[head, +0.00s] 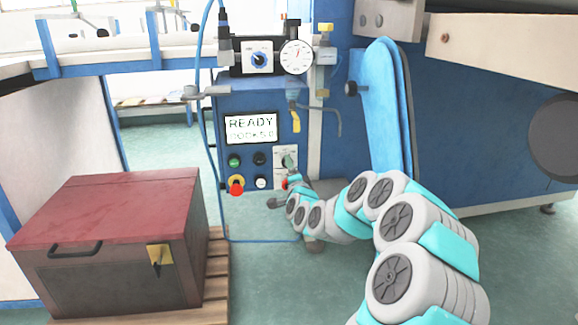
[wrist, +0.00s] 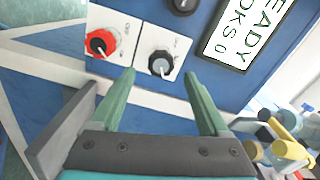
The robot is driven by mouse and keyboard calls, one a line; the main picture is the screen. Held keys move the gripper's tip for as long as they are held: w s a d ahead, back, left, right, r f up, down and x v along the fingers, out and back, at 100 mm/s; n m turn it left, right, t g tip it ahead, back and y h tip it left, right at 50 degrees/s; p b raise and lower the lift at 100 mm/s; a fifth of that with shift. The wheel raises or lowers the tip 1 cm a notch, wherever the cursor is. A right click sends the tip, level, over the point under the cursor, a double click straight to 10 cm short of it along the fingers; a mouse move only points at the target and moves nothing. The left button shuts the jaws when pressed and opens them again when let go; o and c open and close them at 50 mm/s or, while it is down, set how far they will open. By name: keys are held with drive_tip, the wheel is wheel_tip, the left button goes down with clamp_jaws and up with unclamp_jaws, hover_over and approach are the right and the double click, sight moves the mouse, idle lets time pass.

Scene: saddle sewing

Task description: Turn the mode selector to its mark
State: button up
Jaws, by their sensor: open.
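A black-and-grey rotary knob (wrist: 160,64) on a white plate, seemingly the mode selector, shows in the wrist view. Its printed marks are too small to read, and I cannot tell where it points. My gripper (wrist: 160,77) is open, with one green finger on each side of the knob in the picture; contact cannot be made out. In the head view, my gripper (head: 289,166) is at the white plate (head: 280,152) on the lower right of the blue control panel and partly hides the knob.
A red rotary switch (wrist: 100,43) sits beside the knob. The panel has a READY display (head: 250,127), buttons and a red mushroom button (head: 237,186). A yellow-handled valve (head: 295,121) hangs above. A red-lidded chest (head: 110,235) stands at left on a pallet.

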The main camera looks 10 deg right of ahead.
drive_tip(key=shift+s, duration=0.75)
drive_tip(key=s+a+f+n+g+y, duration=0.15)
drive_tip(key=s+a+n+g, duration=0.3)
drive_tip(key=s, duration=0.55)
drive_tip(key=s+a+f+n+g+y, duration=0.1)
drive_tip(key=s+a+n+g+y, duration=0.25)
drive_tip(key=s+a+n, duration=0.45)
drive_tip(key=s+d+f+n+g+h, duration=0.15)
drive_tip(key=s+d+g, duration=0.25)
drive_tip(key=s, duration=1)
drive_tip(key=s+d+g+h, duration=0.2)
drive_tip(key=s+d+g, duration=0.2)
drive_tip(key=s, duration=1.1)
drive_tip(key=s+d+f+n+g+h, duration=0.15)
drive_tip(key=s+d+g, duration=0.25)
drive_tip(key=s, duration=1)
wheel_tip(320, 180, up, 14)
drive_tip(key=p, duration=1.4)
drive_tip(key=shift+s, duration=0.2)
